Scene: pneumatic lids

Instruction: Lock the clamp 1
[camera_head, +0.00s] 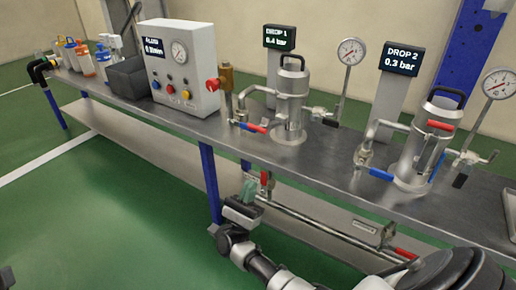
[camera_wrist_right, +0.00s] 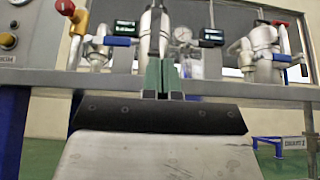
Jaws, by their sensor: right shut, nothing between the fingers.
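The steel vessel (camera_head: 291,105) at the DROP 1 station stands upright on the bench, with a black-topped handle on its lid. A blue-handled lever (camera_head: 253,128) is at its left and a black-tipped lever (camera_head: 327,121) at its right. No label marks clamp 1, and I cannot make out its state. My right gripper (camera_head: 249,190) is in front of the bench edge, below and left of the DROP 1 vessel, apart from it. Its green fingers are together and empty, also in the right wrist view (camera_wrist_right: 162,77).
The DROP 2 vessel (camera_head: 418,145), with red and blue handles, stands to the right. Gauges and display posts rise behind. A control box (camera_head: 180,65) stands to the left. A pipe with red-handled valves (camera_head: 330,228) runs below the bench top (camera_head: 325,160).

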